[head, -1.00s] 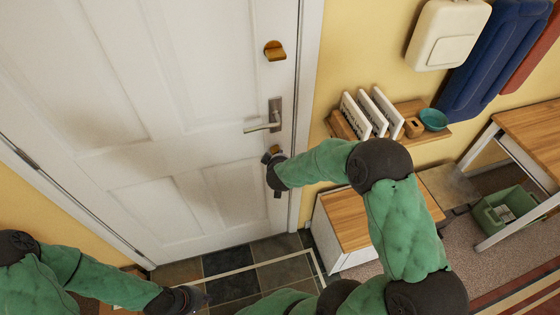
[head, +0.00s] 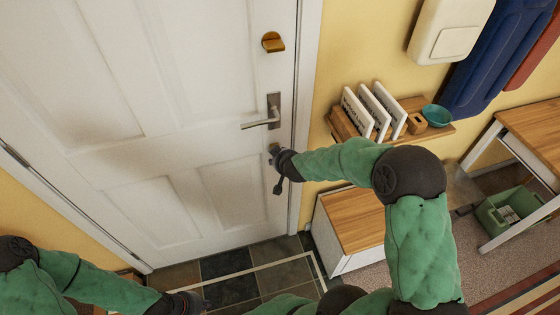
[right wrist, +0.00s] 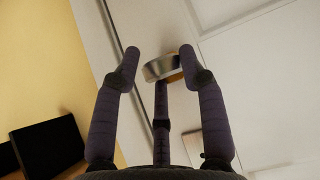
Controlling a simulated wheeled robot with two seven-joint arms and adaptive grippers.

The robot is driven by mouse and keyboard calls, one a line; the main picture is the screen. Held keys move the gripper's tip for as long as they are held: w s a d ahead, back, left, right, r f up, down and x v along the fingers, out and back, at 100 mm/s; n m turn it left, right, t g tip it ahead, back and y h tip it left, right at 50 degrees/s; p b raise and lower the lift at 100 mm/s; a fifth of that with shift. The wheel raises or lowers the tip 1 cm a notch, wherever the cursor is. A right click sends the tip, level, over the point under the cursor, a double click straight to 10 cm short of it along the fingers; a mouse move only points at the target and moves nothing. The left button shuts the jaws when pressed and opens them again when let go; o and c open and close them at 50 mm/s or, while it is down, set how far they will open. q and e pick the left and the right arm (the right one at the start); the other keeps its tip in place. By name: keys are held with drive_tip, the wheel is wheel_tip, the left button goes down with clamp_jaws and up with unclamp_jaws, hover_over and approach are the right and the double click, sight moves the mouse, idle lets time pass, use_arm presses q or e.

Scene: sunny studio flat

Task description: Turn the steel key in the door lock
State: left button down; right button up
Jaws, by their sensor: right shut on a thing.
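The white door (head: 150,130) appears closed, with a steel lever handle (head: 262,124) and the lock (head: 274,148) just below it. My right gripper (head: 277,165) is at the lock, its dark fingers close to the door face; it hides most of the key in the head view. In the right wrist view, my right gripper (right wrist: 160,65) is shut on the steel key (right wrist: 160,67), a round silvery piece between the fingertips. How far the key is turned cannot be told. My left gripper (head: 188,302) is low at the bottom edge, away from the door lock; its jaws are unclear.
A brass thumb-turn (head: 273,42) sits above the handle.

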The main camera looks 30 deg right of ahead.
drive_tip(key=shift+s+a+f+y+b, duration=0.2)
drive_tip(key=shift+a+f+y+b, duration=0.25)
drive_tip(key=shift+b, duration=0.8)
drive_tip(key=o, duration=1.2)
drive_tip(key=shift+w+d+r, duration=0.15)
drive_tip(key=shift+w+r, duration=0.05)
drive_tip(key=o, duration=0.6)
drive_tip(key=shift+d+r+m, duration=0.1)
drive_tip(key=shift+d+m, duration=0.05)
drive_tip(key=shift+m, duration=0.15)
drive_tip(key=shift+r, duration=0.1)
